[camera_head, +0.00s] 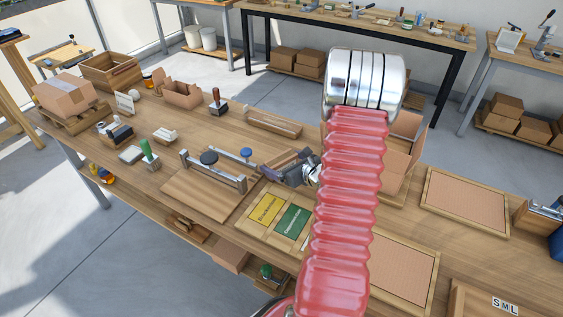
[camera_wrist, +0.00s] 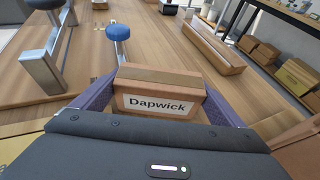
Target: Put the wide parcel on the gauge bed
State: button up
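A brown parcel (camera_wrist: 160,78) with a white label reading "Dapwick" sits between the two purple fingers of my gripper (camera_wrist: 160,92) in the wrist view. The fingers press against its two ends, and its underside is hidden. The parcel is apart from the board. In the wrist view a metal post (camera_wrist: 42,72) and a blue knob (camera_wrist: 118,32) stand beyond the parcel to the left.
A yellow card (camera_head: 266,208) and a green card (camera_head: 292,221) lie in front of my gripper. A long wooden tray (camera_head: 272,123) lies behind it. A large carton (camera_head: 64,94), a green-handled stamp (camera_head: 149,153) and small items crowd the left. Pink-lined trays (camera_head: 466,202) are at right.

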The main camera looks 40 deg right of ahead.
jog(key=shift+o, duration=0.9)
jog(key=shift+r, duration=0.1)
jog(key=shift+s+r, duration=0.1)
jog(key=shift+s, duration=0.1)
jog(key=v, duration=1.1)
jog(key=shift+s+r, duration=0.1)
jog(key=shift+s, duration=0.2)
